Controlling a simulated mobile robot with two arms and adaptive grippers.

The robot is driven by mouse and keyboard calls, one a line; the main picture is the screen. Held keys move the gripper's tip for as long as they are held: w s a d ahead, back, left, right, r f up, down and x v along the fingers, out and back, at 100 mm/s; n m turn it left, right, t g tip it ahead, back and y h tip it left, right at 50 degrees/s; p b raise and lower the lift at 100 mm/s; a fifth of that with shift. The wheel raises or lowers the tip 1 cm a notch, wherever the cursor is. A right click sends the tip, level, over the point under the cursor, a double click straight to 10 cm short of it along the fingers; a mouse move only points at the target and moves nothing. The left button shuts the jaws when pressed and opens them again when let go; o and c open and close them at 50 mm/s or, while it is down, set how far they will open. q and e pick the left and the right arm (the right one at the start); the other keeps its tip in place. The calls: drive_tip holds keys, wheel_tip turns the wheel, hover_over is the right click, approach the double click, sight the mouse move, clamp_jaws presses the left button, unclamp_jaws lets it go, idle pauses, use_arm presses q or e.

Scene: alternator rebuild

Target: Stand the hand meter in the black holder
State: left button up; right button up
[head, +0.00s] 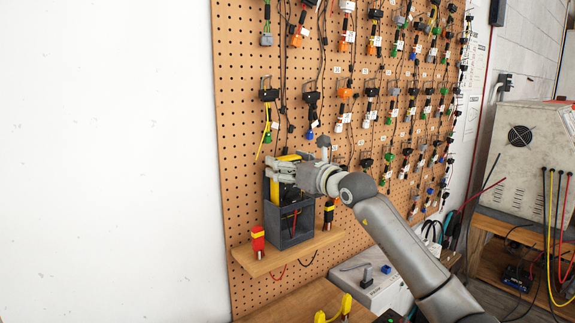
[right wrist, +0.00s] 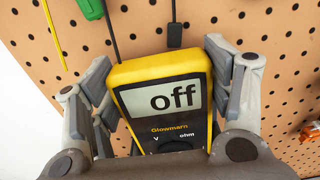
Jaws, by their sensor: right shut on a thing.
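The hand meter (head: 287,158) is yellow and black. In the right wrist view the meter (right wrist: 160,73) faces me with its display reading "off". My right gripper (head: 283,171) is shut on it, with one finger along each side (right wrist: 165,95). The dark holder (head: 291,238) is an open box on a small wooden shelf against the pegboard. The meter is upright at the holder's top, and its lower part appears to be inside the opening. Whether it touches the holder's floor is hidden. My left gripper is not in view.
A red probe (head: 257,241) with a yellow band stands left of the holder on the wooden shelf (head: 275,262). A black probe (head: 328,215) stands at its right. Leads with clips hang on the pegboard (head: 235,100) above. A grey machine (head: 525,150) stands far right.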

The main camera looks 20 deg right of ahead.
sight(290, 185)
drive_tip(key=shift+f+b, duration=0.65)
drive_tip(key=shift+f, duration=0.15)
drive_tip(key=shift+f, duration=0.15)
drive_tip(key=shift+f+b, duration=0.8)
drive_tip(key=shift+b, duration=0.05)
drive_tip(key=shift+f, duration=0.15)
drive_tip(key=shift+f+b, duration=0.5)
drive_tip(key=shift+b, duration=0.1)
drive_tip(key=o, duration=1.1)
drive_tip(key=shift+c, duration=0.2)
drive_tip(key=shift+o, duration=0.2)
drive_tip(key=shift+f, duration=0.1)
